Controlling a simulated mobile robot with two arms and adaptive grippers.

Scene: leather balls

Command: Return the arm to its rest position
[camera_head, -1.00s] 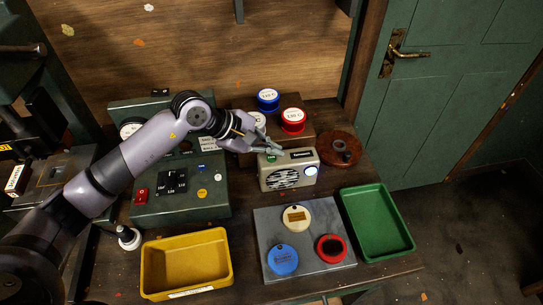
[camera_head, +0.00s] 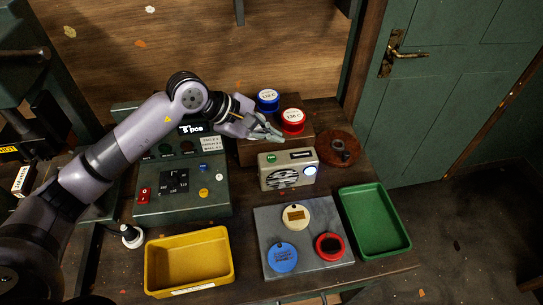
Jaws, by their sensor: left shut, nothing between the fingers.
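My left arm comes in from the left over the green control box. My left gripper (camera_head: 274,136) is shut and empty. It hangs above the small beige device (camera_head: 287,170), in front of the wooden block with the lidded tins. The beige device has a green button, a round grille and a lit white-blue button. My right gripper is not in view.
A blue tin (camera_head: 268,99) and a red tin (camera_head: 292,120) stand behind the gripper. The control box (camera_head: 205,208) lies under the arm.

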